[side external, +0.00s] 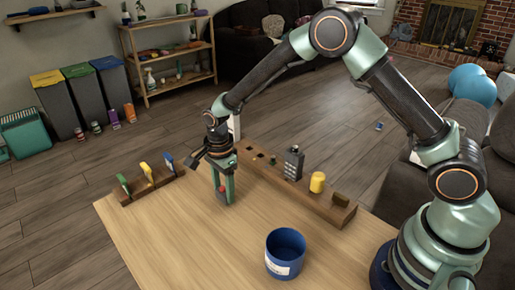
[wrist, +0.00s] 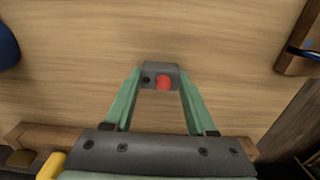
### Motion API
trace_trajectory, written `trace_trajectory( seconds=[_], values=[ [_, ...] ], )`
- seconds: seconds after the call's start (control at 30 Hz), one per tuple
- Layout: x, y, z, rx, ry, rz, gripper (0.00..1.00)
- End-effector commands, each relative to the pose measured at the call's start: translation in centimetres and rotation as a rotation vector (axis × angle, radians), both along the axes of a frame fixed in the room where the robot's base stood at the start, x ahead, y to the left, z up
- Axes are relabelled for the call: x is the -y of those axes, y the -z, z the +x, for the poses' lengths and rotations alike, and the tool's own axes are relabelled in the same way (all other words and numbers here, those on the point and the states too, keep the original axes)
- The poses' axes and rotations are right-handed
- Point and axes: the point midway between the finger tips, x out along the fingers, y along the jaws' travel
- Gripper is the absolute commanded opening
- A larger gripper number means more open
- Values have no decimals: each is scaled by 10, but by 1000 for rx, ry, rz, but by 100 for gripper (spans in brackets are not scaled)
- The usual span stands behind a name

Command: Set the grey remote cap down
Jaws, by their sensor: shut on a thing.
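The grey remote cap (wrist: 152,70), a small grey block with a round red spot, is between my gripper's fingertips (wrist: 160,84) in the wrist view. My gripper (side external: 223,192) is shut on it and points down over the wooden table; the red spot shows between the fingers in the side view. The cap is low over the table, but I cannot tell whether it touches the top. A grey remote (side external: 294,164) with buttons stands upright on the long wooden rail (side external: 318,205), right of my gripper.
A blue cup (side external: 285,254) stands near the table's front. A yellow cylinder (side external: 318,182) sits on the rail. A wooden rack (side external: 152,187) with green, yellow and blue handles stands at the left edge. The table (side external: 180,240) is bare between rack and cup.

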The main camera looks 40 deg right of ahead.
Motion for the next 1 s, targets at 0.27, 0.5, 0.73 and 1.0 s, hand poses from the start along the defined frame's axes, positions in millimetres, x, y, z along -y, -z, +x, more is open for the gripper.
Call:
trace_trajectory(
  seconds=[0.27,0.5,0.73,1.0],
  values=[
    [0,3,0,0,0,0,86],
    [0,2,0,0,0,0,86],
    [0,-15,1,4,0,1,86],
    [0,-70,1,5,0,1,86]
  ],
)
